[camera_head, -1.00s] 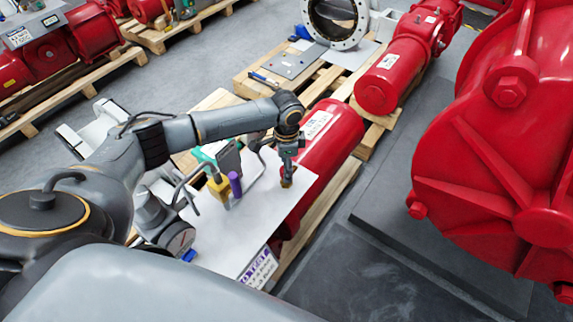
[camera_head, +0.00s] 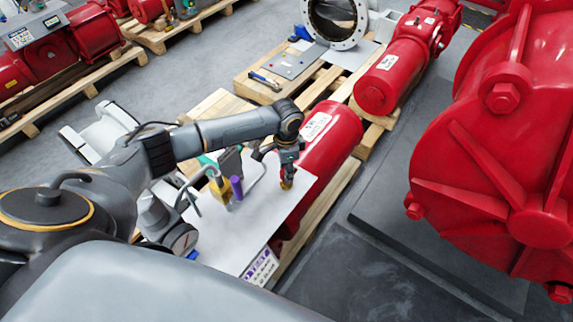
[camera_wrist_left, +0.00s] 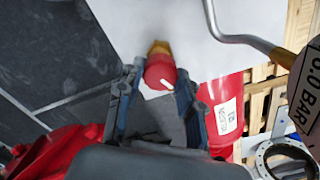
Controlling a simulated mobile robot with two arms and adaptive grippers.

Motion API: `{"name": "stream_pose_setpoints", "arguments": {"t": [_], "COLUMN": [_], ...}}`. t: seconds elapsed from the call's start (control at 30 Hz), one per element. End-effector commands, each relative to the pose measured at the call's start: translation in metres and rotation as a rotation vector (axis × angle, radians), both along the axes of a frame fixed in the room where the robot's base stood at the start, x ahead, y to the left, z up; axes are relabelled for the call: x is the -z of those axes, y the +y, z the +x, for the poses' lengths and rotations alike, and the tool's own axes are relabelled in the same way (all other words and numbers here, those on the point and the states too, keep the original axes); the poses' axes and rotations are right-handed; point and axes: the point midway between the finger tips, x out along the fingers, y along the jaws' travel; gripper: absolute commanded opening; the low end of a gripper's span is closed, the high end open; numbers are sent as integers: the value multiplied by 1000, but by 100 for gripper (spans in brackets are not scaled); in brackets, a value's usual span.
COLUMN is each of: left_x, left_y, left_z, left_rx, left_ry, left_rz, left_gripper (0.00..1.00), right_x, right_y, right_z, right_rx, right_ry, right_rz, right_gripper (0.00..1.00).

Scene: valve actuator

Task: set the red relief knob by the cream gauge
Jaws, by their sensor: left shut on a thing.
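The red relief knob (camera_wrist_left: 160,74) has a white mark on its face and sits on a brass fitting (camera_wrist_left: 158,47). My left gripper (camera_wrist_left: 158,88) has a finger on each side of it and is shut on the knob. In the head view the left gripper (camera_head: 288,170) points down at the brass fitting (camera_head: 286,185) on the pale plate; the knob is mostly hidden there. My right gripper is not in view.
A bent metal pipe (camera_wrist_left: 238,38) crosses the wrist view's upper right. The purple-handled part (camera_head: 236,187) and yellow part (camera_head: 219,188) stand left of the gripper on the plate (camera_head: 230,240). A red cylinder (camera_head: 335,140) lies close behind; a big red housing (camera_head: 500,150) stands right.

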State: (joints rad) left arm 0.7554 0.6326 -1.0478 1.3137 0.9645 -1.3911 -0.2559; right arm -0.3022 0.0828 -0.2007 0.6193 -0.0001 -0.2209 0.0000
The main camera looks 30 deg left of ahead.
Motion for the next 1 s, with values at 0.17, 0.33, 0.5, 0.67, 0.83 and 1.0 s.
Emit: {"name": "stream_pose_setpoints", "arguments": {"t": [0.17, 0.33, 0.5, 0.67, 0.83, 1.0], "left_x": [-1, 0, 0, 0, -1, -14], "left_y": [-1, 0, 0, 0, 0, 0], "left_z": [-1, 0, 0, 0, 0, 1], "left_rx": [-74, -77, -76, -75, -75, -74], "left_ry": [2, 1, 1, 1, 1, -3], "left_rz": [-1, -1, -1, -1, -1, -2], "left_gripper": [5, 5, 51, 59, 59, 59], "right_x": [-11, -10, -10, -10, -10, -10], "right_y": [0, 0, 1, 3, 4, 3], "right_z": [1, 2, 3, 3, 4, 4], "right_rx": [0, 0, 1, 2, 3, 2], "right_ry": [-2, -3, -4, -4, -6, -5], "right_rz": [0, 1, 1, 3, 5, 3], "right_gripper": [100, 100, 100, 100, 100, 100]}}
